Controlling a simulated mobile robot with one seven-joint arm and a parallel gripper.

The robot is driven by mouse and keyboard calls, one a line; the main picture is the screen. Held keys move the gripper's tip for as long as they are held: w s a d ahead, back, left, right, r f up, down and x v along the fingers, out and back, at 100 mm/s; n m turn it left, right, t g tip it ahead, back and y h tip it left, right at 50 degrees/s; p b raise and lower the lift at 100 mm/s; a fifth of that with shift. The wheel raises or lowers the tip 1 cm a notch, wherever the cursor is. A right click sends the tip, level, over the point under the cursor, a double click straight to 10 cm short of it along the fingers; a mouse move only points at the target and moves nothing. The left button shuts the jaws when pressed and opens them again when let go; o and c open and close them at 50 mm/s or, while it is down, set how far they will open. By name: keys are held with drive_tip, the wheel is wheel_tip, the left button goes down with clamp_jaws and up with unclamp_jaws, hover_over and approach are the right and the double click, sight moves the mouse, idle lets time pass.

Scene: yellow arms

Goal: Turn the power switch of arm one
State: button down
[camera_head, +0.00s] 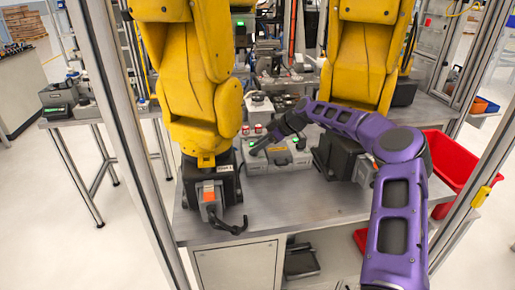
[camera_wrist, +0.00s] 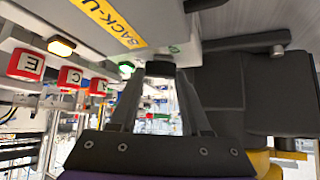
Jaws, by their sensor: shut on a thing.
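A grey controller box (camera_head: 268,166) sits on the table between the two yellow arms. My gripper (camera_head: 277,135) reaches over it from the right, on my purple arm. In the wrist view, my gripper's dark fingers (camera_wrist: 160,85) close in from both sides on a small black knob (camera_wrist: 160,68), which looks like a switch on the box's face. The fingertips partly cover the knob, so its turned position cannot be told. A green light (camera_wrist: 126,67) shows beside it. The left yellow arm (camera_head: 205,95) stands on a dark base, its label too small to read surely.
Red lettered cylinders (camera_wrist: 72,78) and a yellow "BACK-U" label (camera_wrist: 113,22) are near the fingers. A grey bar (camera_wrist: 243,43) stands close on the right. The right yellow arm (camera_head: 357,60) is behind my arm. A red bin (camera_head: 450,165) stands at the right.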

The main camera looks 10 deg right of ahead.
drive_tip(key=shift+w+n+g+y, duration=0.1)
drive_tip(key=shift+n+g+y, duration=0.2)
drive_tip(key=shift+n+g, duration=0.6)
drive_tip(key=shift+f+n, duration=0.1)
drive_tip(key=shift+n, duration=0.3)
drive_tip(key=c, duration=0.6)
unclamp_jaws()
drive_tip(key=shift+c, duration=0.2)
wheel_tip(320, 180, up, 10)
